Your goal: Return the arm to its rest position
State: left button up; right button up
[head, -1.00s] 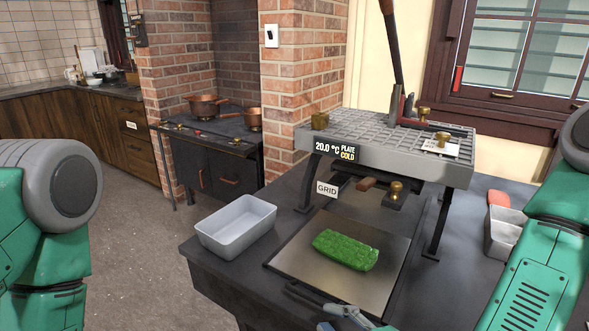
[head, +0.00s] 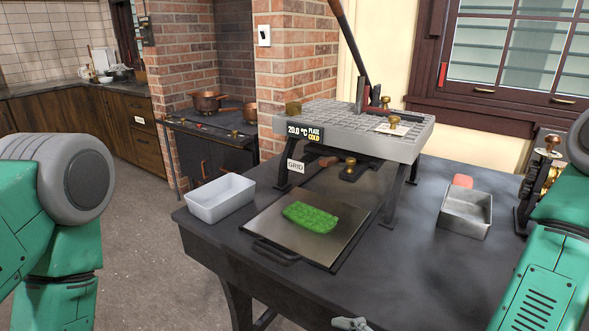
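A small grey part of a gripper (head: 352,324), seemingly my right one, shows at the bottom edge of the head view. It is clear of the table items, and its fingers are too cut off to judge. My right arm (head: 548,275) comes in at the right; my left arm (head: 55,230) is at the left with its gripper out of view. A green slab (head: 311,217) with a bumpy surface lies on the flat metal plate (head: 340,246), in front of the press (head: 365,139). The plate's dark front handle (head: 276,252) is free.
A white tray (head: 221,208) stands left of the plate. A grey metal tin (head: 465,224) and a reddish item (head: 462,181) are at the right, near a brass-fitted device (head: 541,182). The table's front right is clear. A stove (head: 205,150) stands behind left.

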jog(key=s+d+f+n+g+h, duration=0.2)
jog(key=s+d+f+n+g, duration=0.15)
jog(key=f, duration=0.35)
jog(key=s+d+f+n+g+h, duration=0.2)
jog(key=s+d+f+n, duration=0.25)
jog(key=f, duration=0.25)
jog(key=s+d+f+n+g+h, duration=0.4)
jog(key=s+d+n, duration=0.4)
jog(key=s+d, duration=0.2)
notch_tip(320, 180, down, 2)
jog(key=d+g, duration=0.1)
jog(key=d, duration=0.1)
jog(key=shift+d+f+h, duration=0.15)
jog(key=shift+d+h, duration=0.2)
jog(key=shift+h, duration=0.05)
jog(key=shift+w, duration=0.15)
